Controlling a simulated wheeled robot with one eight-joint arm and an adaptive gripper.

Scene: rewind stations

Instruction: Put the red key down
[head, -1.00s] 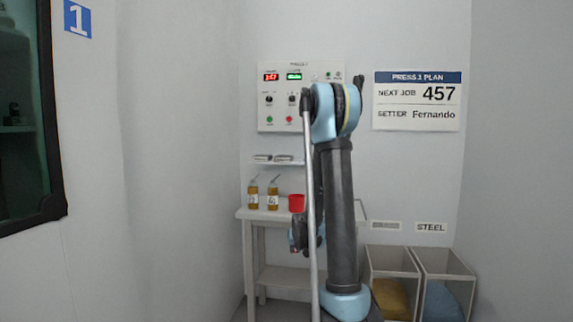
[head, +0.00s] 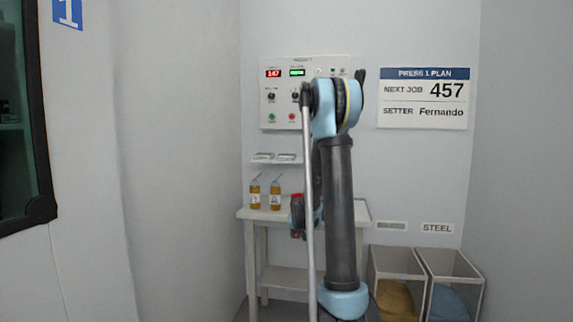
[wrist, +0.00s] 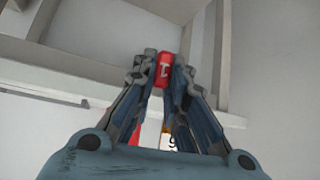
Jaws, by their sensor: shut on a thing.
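The red key (wrist: 164,71), a small red block with a white mark, sits between my fingertips in the wrist view. My gripper (wrist: 164,62) is shut on it. In the head view my gripper (head: 298,216) is small and dark, partly behind my own arm, at the front of the grey table (head: 248,213).
Two amber bottles (head: 255,197) stand at the table's left. A control panel (head: 283,80) and a small shelf (head: 262,160) hang above. Two open bins (head: 400,262) stand at the right. The wrist view shows a red thing (wrist: 135,134) and a label behind my fingers.

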